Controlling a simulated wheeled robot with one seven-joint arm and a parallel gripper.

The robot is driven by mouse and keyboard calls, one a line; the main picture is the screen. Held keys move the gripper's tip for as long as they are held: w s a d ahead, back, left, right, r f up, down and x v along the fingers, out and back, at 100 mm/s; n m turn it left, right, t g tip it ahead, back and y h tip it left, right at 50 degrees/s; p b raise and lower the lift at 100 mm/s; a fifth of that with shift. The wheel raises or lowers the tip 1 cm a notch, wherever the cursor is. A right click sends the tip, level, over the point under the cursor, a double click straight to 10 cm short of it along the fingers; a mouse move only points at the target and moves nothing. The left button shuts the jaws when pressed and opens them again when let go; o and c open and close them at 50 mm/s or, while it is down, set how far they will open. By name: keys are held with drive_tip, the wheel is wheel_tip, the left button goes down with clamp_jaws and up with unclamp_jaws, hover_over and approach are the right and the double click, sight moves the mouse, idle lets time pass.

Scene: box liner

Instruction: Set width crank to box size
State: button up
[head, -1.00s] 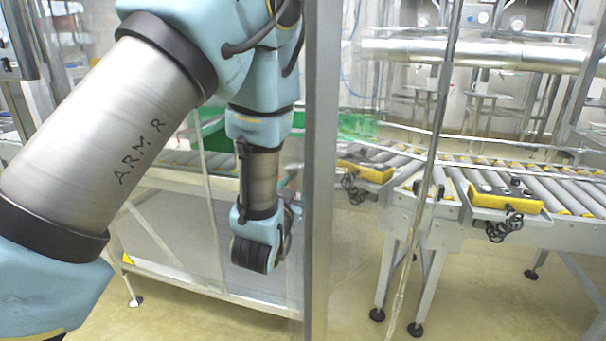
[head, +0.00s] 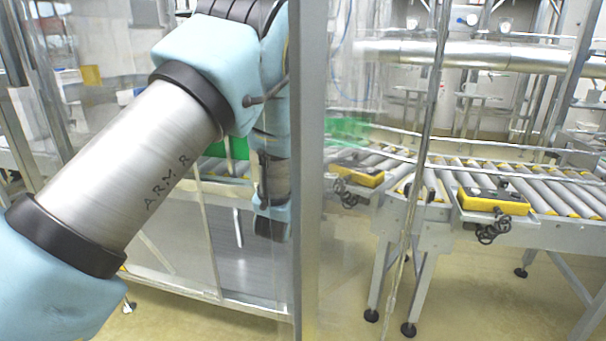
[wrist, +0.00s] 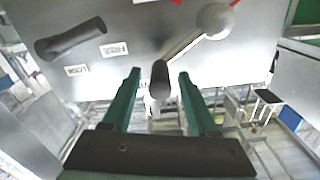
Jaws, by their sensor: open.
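The width crank shows in the wrist view as a metal arm (wrist: 186,47) running from a round silver hub (wrist: 215,20) down to a black grip (wrist: 160,78). My gripper (wrist: 160,75) is open, with one green finger on each side of the black grip. I cannot tell whether either finger touches it. In the head view my arm hides the crank, and the gripper cannot be made out. A second black handle (wrist: 70,39) sits on the same metal panel to the left, near labels that read FREE and LOCK.
A grey upright post (head: 306,180) stands just right of my arm in the head view. Clear panels surround the machine. A roller conveyor (head: 470,185) with yellow-edged units (head: 494,201) lies to the right. Bare floor shows below it.

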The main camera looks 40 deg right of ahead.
clamp_jaws()
idle(0.4)
idle(1.0)
